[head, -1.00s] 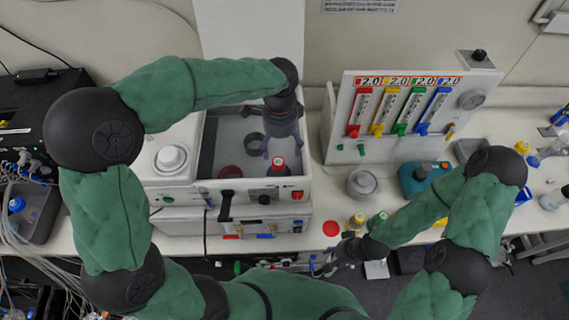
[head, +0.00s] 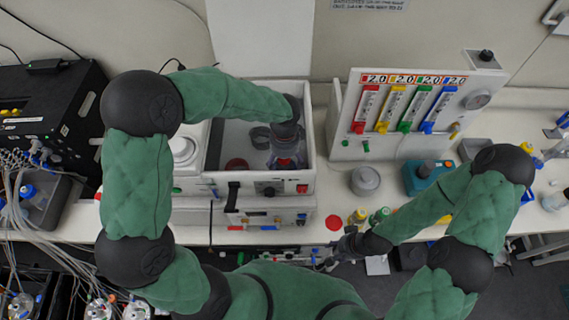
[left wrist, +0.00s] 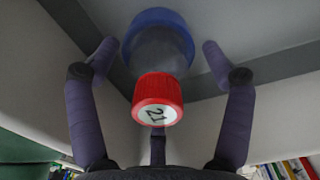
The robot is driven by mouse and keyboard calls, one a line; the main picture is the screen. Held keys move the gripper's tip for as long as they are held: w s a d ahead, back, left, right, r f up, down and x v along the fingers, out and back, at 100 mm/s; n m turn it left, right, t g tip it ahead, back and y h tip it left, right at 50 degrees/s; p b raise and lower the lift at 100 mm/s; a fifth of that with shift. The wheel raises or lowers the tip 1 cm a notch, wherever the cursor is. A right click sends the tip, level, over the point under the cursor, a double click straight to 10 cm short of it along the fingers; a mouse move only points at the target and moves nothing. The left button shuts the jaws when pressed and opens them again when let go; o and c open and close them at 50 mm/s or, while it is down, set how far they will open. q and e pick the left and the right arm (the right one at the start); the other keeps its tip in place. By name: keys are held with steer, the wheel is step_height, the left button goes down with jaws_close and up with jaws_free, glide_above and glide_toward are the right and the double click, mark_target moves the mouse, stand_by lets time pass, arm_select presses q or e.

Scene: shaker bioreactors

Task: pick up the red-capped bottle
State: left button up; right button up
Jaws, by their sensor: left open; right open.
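The red-capped bottle (head: 287,163) stands inside the open-topped white shaker box (head: 308,150), mostly hidden under my left gripper in the head view. In the left wrist view its red cap (left wrist: 158,98), marked 21, is close to the camera, with a clear body and a blue part beyond. My left gripper (head: 284,158) is open over the bottle. In the left wrist view its fingers (left wrist: 158,52) stand on either side of the bottle, with visible gaps. My right gripper (head: 328,260) is open and empty near the bench's front edge.
Empty ring holders (head: 261,137) and a dark red round holder (head: 237,165) are in the box, whose walls surround my left gripper closely. A flowmeter panel (head: 408,115) stands to the right.

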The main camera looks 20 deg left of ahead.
arm_select(q)
steer(key=shift+s, duration=0.15)
steer(key=shift+c, duration=0.5)
steer(key=c, duration=1.3)
